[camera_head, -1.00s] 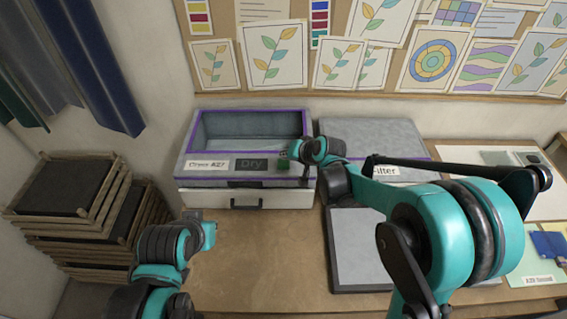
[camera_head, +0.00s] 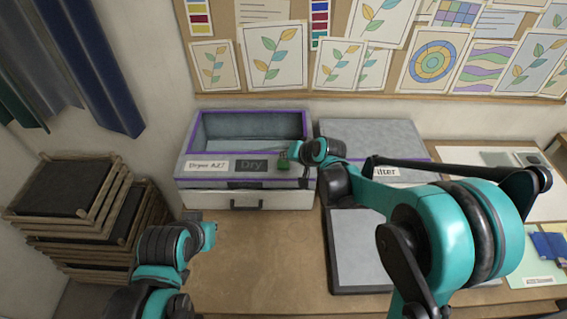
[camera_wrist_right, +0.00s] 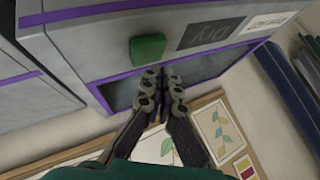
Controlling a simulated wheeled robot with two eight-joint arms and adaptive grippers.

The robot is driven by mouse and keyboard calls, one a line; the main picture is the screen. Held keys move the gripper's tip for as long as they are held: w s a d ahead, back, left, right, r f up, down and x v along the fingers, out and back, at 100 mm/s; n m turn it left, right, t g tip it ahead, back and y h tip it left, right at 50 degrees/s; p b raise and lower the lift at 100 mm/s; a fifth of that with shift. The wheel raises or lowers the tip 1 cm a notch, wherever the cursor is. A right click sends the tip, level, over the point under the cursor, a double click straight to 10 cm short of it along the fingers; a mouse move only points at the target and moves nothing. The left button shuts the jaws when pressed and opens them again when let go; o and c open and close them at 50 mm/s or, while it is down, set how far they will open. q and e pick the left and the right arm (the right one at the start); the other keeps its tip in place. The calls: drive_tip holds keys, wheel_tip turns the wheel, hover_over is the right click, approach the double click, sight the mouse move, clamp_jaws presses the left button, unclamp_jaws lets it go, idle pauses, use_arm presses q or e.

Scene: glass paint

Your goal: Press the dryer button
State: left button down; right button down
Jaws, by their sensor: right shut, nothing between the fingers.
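The dryer (camera_head: 196,177) is a grey box with purple trim and an open-topped bay, at the back left of the table in the head view. Its front carries a dark "Dry" panel (camera_head: 251,165) and a green button (camera_head: 284,160). The green button (camera_wrist_right: 148,48) is in plain view in the right wrist view. My right gripper (camera_wrist_right: 162,74) is shut and empty, its tips just below the button in that picture; I cannot tell whether they touch the dryer. In the head view my right wrist hides part of the dryer's right end.
A second grey unit (camera_head: 372,136) stands right of the dryer, partly behind my right arm. A dark-framed grey tray (camera_head: 357,250) lies in front of it. Wooden racks (camera_head: 75,205) stand at the left. The table's middle left (camera_head: 262,250) is bare.

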sight(285, 164)
drive_tip(key=shift+f+b, duration=0.45)
drive_tip(key=shift+f+b, duration=0.45)
drive_tip(key=shift+f, duration=0.05)
idle(0.6)
drive_tip(key=shift+r, duration=0.1)
drive_tip(key=shift+r+p, duration=0.7)
drive_tip(key=shift+r, duration=0.15)
drive_tip(key=shift+r, duration=0.15)
wheel_tip(285, 164, up, 5)
drive_tip(key=p, duration=0.3)
drive_tip(key=shift+p, duration=0.35)
